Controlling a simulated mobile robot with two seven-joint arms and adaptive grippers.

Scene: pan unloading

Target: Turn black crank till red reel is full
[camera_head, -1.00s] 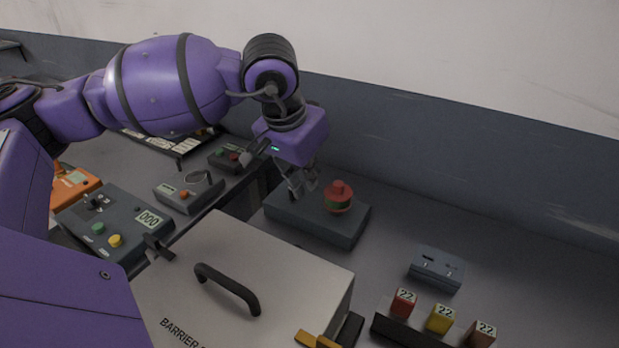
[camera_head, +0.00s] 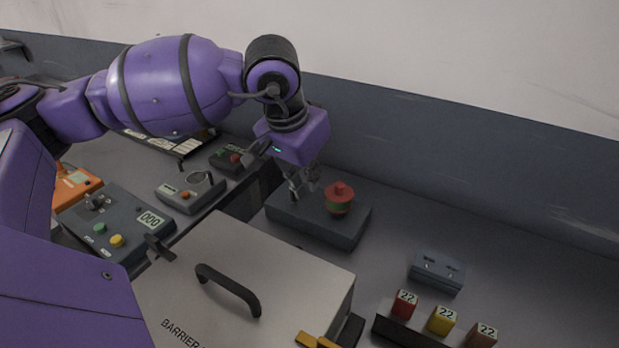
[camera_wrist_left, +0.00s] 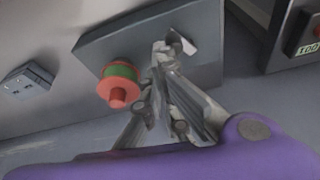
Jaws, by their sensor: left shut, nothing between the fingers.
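A red reel (camera_head: 340,190) with a green band around its middle stands on a dark grey box (camera_head: 325,229) at the back of the bench. The left wrist view also shows the reel (camera_wrist_left: 119,84) and the box (camera_wrist_left: 205,72). My left gripper (camera_head: 297,192) points down over the box, left of the reel and apart from it. In the left wrist view my left gripper (camera_wrist_left: 164,50) has its fingertips together over the box. A small pale piece (camera_wrist_left: 186,43) shows by the tips. I cannot make out a black crank; the fingers may hide it. My right gripper is out of view.
A large grey case (camera_head: 270,262) with a black handle stands in front of the box. A small grey switch box (camera_head: 436,270) and several numbered blocks (camera_head: 442,319) are at the right. Control boxes (camera_head: 117,222) stand at the left. A wall (camera_head: 450,155) rises behind.

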